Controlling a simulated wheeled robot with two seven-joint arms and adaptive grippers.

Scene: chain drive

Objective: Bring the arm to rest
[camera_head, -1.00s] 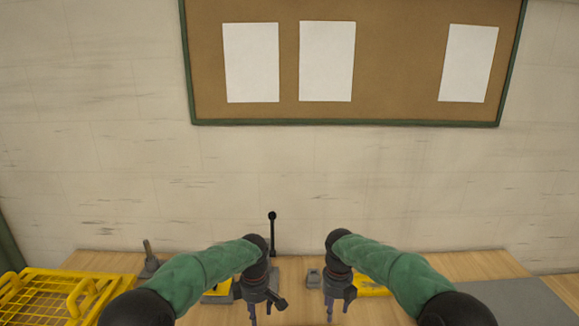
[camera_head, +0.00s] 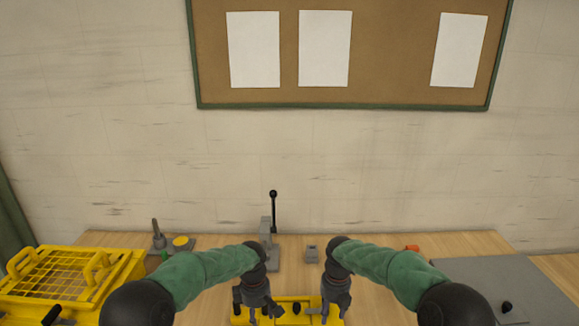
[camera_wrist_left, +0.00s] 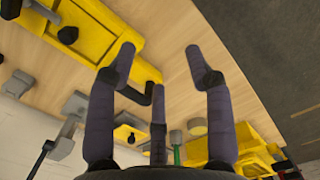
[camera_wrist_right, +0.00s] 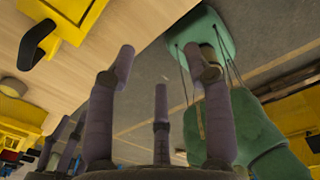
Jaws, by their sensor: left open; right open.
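My left gripper (camera_head: 258,308) hangs over the near middle of the table, left of centre. In the left wrist view its fingers (camera_wrist_left: 160,62) are spread, with nothing between them. My right gripper (camera_head: 336,308) hangs at about the same height, right of centre. In the right wrist view its fingers (camera_wrist_right: 165,65) are also spread and empty. A yellow fixture (camera_head: 290,302) with dark knobs lies between and below the two grippers, partly hidden by them. It also shows in the left wrist view (camera_wrist_left: 88,32), beyond the fingers.
A grey press with a black lever (camera_head: 273,215) stands behind my left gripper. A small grey block (camera_head: 311,253) is right of it. A yellow basket (camera_head: 125,268) fills the left side; a grey mat (camera_head: 480,275) lies right. Bare wood (camera_head: 375,305) lies right of my right gripper.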

